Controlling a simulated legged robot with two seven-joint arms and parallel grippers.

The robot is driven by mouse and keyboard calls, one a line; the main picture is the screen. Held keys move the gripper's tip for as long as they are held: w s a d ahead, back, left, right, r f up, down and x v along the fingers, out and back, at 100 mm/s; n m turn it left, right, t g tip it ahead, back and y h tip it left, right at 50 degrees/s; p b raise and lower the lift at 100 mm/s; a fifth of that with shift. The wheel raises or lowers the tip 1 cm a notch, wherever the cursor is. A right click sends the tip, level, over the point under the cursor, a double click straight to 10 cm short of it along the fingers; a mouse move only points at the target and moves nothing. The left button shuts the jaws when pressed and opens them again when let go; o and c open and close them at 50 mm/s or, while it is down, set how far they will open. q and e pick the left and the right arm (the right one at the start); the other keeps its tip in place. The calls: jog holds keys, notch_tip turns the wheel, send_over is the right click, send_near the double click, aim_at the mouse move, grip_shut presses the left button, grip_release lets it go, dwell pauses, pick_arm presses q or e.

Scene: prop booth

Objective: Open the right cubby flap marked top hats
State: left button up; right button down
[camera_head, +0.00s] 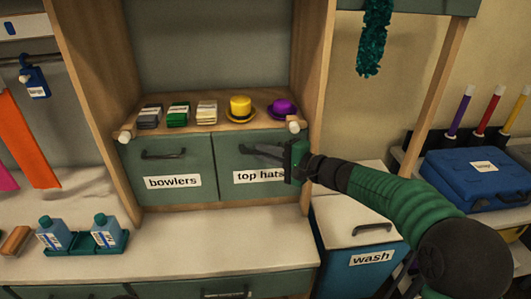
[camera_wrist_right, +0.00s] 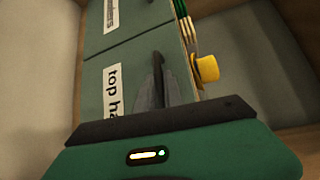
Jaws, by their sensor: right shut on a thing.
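The right cubby flap (camera_head: 228,166), labelled "top hats", is upright in its frame and looks closed in the head view. It also shows in the right wrist view (camera_wrist_right: 127,62), with part of its label visible. My right gripper (camera_head: 262,152) reaches in from the right and is shut on the flap's dark handle, which the fingers mostly hide. In the right wrist view the fingers (camera_wrist_right: 157,85) come together just in front of the flap. The left flap (camera_head: 180,164), labelled "bowlers", is closed, with its dark handle (camera_head: 163,154) free. My left gripper is not in view.
On the shelf above the flaps stand card stacks (camera_head: 178,115), a yellow hat (camera_head: 240,109) and a purple hat (camera_head: 283,109). A white counter (camera_head: 200,245) lies below, with blue bottles (camera_head: 107,231) at left. A "wash" bin (camera_head: 362,258) stands under my right arm.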

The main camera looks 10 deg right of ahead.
jog(key=shift+w+d+f, duration=0.1)
jog(key=shift+d+f, duration=0.05)
jog(key=shift+d, duration=0.15)
dwell(0.4)
jog(key=s+f+n+t+y+b, duration=0.1)
jog(key=s+b, duration=0.4)
jog(key=b, duration=1.4)
jog(key=s+f+n+t+y+b, duration=0.2)
jog(key=s+f+b, duration=0.4)
jog(key=b, duration=1.4)
jog(key=shift+s+n+y, duration=0.25)
jog(key=shift+n+y, duration=0.25)
jog(key=shift+n, duration=0.7)
jog(key=shift+r, duration=0.1)
jog(key=c, duration=1.5)
grip_release()
jog(key=shift+d, duration=0.2)
jog(key=shift+a, duration=0.25)
